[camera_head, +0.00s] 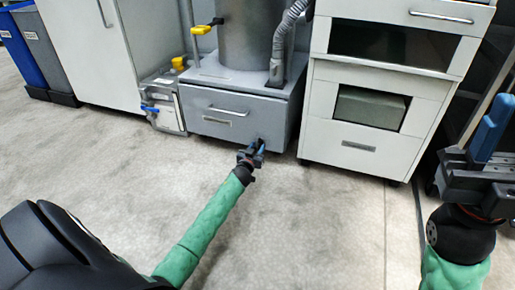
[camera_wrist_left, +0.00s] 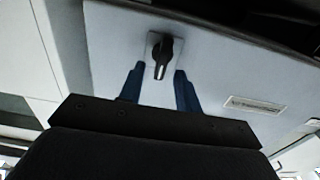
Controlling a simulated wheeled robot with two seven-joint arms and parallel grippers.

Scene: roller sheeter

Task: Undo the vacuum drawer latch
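The vacuum drawer (camera_head: 225,104) is a grey drawer at the base of the metal vacuum unit, and its front looks closed. Its latch (camera_wrist_left: 162,55) is a small black lever on a light square plate, seen in the left wrist view. In the head view my gripper largely hides it. My left gripper (camera_head: 255,150) is at the lower right of the drawer front. In the left wrist view its two blue fingers (camera_wrist_left: 158,88) are apart, with the latch lever between or just beyond their tips; contact cannot be told. My right gripper (camera_head: 490,135) is at the right edge, away from the drawer.
The drawer has a bar handle (camera_head: 228,111) and a label plate (camera_head: 217,121). A white cabinet (camera_head: 365,148) on casters stands close on the right. The grey floor in front is clear.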

